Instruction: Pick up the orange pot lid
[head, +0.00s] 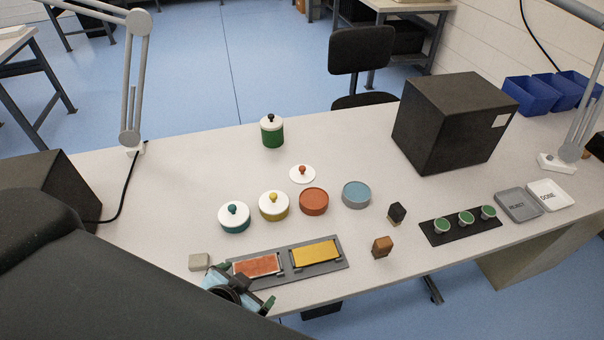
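The orange pot lid (302,175) is a white disc with an orange-red knob. It lies flat on the table, just behind the open orange pot (314,202), apart from it. My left gripper (252,283) is at the front edge of the table, by the orange ink pad (257,265), well in front of and left of the lid. Its fingers look spread apart with nothing between them. My dark arm covers the lower left of the view. My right gripper is not in view.
Lidded teal (234,218) and yellow (273,206) pots stand left of the orange pot; an open blue pot (356,194) stands right. A lidded green pot (272,132) is behind. Stamps (382,247) and a large black box (452,124) are right. Table left of the lid is clear.

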